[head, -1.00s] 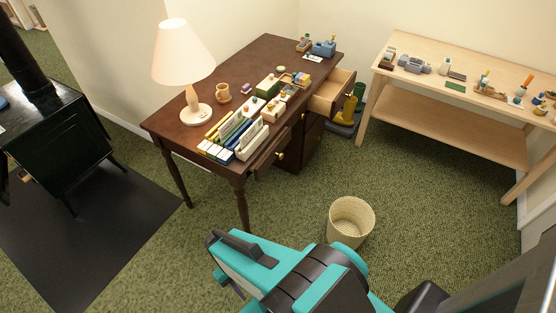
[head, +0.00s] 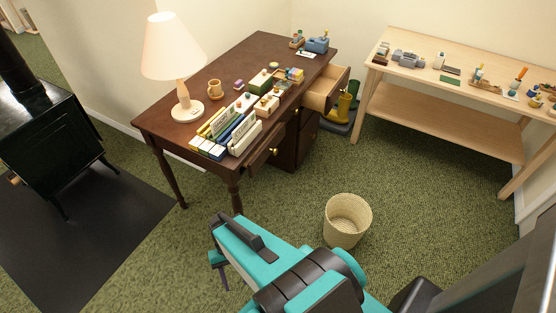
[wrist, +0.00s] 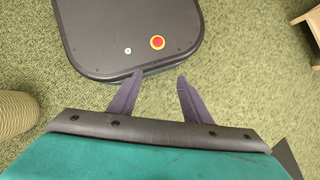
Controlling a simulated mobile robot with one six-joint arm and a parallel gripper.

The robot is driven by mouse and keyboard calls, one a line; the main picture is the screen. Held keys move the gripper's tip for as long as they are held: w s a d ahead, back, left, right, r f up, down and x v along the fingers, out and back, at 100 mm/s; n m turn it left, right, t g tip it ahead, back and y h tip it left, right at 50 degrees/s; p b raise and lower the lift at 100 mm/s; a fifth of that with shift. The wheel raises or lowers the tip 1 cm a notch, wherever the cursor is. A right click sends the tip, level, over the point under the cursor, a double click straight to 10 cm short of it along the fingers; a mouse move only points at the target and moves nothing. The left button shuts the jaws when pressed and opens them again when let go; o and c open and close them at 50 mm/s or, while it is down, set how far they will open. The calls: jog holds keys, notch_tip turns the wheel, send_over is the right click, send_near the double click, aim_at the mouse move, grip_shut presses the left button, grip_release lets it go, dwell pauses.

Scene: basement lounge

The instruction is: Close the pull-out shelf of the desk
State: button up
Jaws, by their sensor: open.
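The dark brown desk (head: 262,58) stands against the wall in the head view, left of centre. A brown front with a brass knob (head: 273,151) sticks out under its near long edge; I cannot tell whether it is the pull-out shelf or a drawer. Farther right, a drawer (head: 326,92) with a pale inside stands pulled out. My gripper (head: 220,275) is low over the carpet in front of the desk, apart from it. In the wrist view my gripper (wrist: 160,74) has its two purple fingers spread, with nothing between them.
A woven basket (head: 347,222) stands on the carpet right of my arm. A lamp (head: 181,65), mug (head: 214,89) and file holders (head: 228,130) crowd the desktop. A pale workbench (head: 455,85) stands at right, a black stove (head: 50,135) at left.

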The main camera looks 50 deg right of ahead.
jog(key=w+d+m+t+y+b, duration=0.6)
jog(key=w+d+m+t+b, duration=0.2)
jog(key=w+d+m+b, duration=0.55)
jog(key=m+t+h+b, duration=0.4)
jog(key=m+t+b, duration=1)
jog(key=m, duration=0.4)
send_near(277, 152)
jog(key=s, duration=0.5)
jog(key=shift+s+d+r, duration=0.1)
jog(key=shift+s+d, duration=0.1)
jog(key=shift+d, duration=0.15)
jog(key=shift+w, duration=0.1)
jog(key=shift+b+x, duration=1.4)
jog(key=shift+x, duration=5.5)
jog(key=shift+d, duration=0.15)
